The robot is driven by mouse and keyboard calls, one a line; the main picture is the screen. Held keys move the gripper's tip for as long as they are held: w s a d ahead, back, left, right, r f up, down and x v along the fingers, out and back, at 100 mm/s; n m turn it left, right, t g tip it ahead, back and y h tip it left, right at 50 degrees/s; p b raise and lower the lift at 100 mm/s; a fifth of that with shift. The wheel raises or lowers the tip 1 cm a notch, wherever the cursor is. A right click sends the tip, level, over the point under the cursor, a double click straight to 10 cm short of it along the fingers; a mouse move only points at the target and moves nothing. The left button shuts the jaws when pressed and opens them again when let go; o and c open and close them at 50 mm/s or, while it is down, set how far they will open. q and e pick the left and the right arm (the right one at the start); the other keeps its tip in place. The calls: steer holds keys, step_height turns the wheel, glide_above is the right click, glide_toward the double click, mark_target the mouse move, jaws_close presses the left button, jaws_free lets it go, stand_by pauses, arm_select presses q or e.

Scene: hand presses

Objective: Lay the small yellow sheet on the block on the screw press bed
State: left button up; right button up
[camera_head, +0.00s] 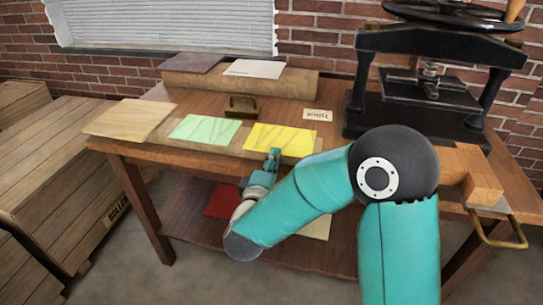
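The small yellow sheet (290,138) lies on a low wooden board at the front of the table, right of a green sheet. My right gripper (273,155) is at the yellow sheet's front edge, its tip overlapping that edge in the picture. I cannot tell whether its fingers are open or closed on the sheet. The black screw press (362,98) stands at the back right. A wooden block (480,182) lies in front of it at the right, partly hidden by my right arm. The press bed is mostly hidden there. My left gripper is not in view.
The green sheet (205,130) and a pale wooden board (130,117) lie to the left. A brass handle (505,238) juts out at the right front.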

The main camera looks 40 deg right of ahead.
mark_target(275, 146)
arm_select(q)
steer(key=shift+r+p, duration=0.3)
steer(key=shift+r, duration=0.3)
arm_select(e)
steer(key=shift+x, duration=0.9)
jaws_close()
step_height(275, 146, up, 3)
steer(key=p, duration=0.4)
steer(key=shift+r, duration=0.25)
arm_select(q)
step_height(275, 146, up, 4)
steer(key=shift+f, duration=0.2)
arm_select(e)
steer(key=shift+f, duration=0.2)
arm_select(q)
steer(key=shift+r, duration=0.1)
arm_select(e)
steer(key=shift+a, duration=0.1)
